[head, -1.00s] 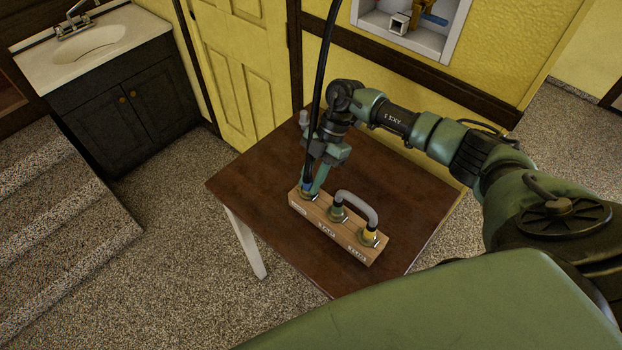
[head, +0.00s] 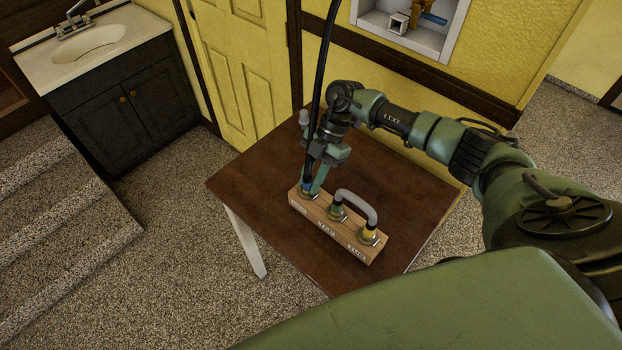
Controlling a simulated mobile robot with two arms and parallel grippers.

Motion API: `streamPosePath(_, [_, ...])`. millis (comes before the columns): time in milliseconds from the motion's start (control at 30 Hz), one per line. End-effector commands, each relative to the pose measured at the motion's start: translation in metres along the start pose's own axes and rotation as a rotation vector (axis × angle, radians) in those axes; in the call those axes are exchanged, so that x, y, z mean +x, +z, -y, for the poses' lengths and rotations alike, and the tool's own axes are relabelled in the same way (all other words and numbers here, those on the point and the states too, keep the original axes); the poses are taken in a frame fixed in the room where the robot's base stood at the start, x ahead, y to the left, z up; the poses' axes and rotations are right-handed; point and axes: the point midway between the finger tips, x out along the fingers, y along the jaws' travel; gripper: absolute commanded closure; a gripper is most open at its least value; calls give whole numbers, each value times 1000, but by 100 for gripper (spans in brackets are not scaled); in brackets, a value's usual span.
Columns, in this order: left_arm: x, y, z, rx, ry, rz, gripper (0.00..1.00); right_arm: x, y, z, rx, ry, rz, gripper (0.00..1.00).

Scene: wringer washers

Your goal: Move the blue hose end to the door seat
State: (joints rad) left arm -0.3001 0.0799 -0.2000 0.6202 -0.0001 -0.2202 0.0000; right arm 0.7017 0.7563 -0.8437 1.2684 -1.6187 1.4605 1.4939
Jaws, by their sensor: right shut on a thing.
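A wooden block (head: 345,241) with three round seats in a row lies on the brown table. Small labels on its front face are hard to read. The blue hose end (head: 306,187) is at the leftmost seat (head: 309,196), upright, on a black hose (head: 318,85) that runs up out of view. I cannot tell whether it sits fully in that seat. My right gripper (head: 314,183) is shut on the blue hose end from above, and its fingers partly hide it. My left gripper is not in view.
A grey bent hose (head: 360,197) joins the middle seat, with a green end (head: 337,210), and the right seat, with a yellow end (head: 370,233). The table (head: 260,178) is otherwise bare. A wall recess (head: 415,25) with fittings is behind, a sink cabinet (head: 125,95) at left.

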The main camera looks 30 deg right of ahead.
Motion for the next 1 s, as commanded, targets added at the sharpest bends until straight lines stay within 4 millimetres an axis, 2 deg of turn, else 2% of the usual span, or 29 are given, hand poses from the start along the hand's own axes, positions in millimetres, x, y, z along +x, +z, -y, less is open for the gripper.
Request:
streamPosePath(267, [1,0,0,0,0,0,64,5,2,3,2,-10,2,100])
streamPosePath(300, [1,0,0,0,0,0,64,6,2,3,2,-10,2,68])
streamPosePath(367, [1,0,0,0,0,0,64,5,2,3,2,-10,2,52])
streamPosePath(1000, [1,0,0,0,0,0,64,3,1,1,0,-3,1,51])
